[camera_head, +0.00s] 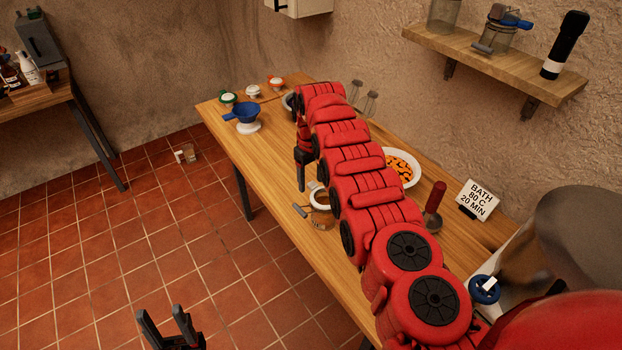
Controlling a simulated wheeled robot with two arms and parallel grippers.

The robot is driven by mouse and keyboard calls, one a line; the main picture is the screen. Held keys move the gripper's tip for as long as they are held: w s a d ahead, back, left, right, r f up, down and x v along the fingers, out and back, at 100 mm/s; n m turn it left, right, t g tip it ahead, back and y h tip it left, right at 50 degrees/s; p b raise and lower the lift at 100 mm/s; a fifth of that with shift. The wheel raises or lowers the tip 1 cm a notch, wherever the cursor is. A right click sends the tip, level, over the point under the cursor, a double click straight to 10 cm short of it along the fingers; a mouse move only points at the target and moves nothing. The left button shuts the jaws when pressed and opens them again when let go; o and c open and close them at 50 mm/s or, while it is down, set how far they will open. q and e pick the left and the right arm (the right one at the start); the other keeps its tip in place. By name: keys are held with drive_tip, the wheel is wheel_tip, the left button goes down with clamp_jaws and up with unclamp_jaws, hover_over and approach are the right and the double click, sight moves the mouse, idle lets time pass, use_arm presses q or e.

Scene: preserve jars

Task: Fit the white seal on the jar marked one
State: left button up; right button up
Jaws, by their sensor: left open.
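Three small round pieces lie at the far left end of the wooden table: one green-edged (229,98), one white (253,92) and one orange-edged (277,83). A clip-top glass jar (322,217) stands at the table's near edge, with a pale ring around its mouth. Two more glass jars (371,103) stand behind my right arm, partly hidden. I cannot read a mark on any jar. My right gripper (301,186) points down above the table, left of and beyond the clip-top jar; its jaw state is unclear. My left gripper (163,322) is open and empty over the floor.
A shelf (490,62) hangs above.

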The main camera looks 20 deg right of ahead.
drive_tip(key=shift+r, duration=0.15)
drive_tip(key=shift+r, duration=2.75)
wheel_tip(320, 180, up, 12)
drive_tip(key=p, duration=1)
drive_tip(key=shift+f, duration=0.2)
drive_tip(key=shift+s, duration=0.1)
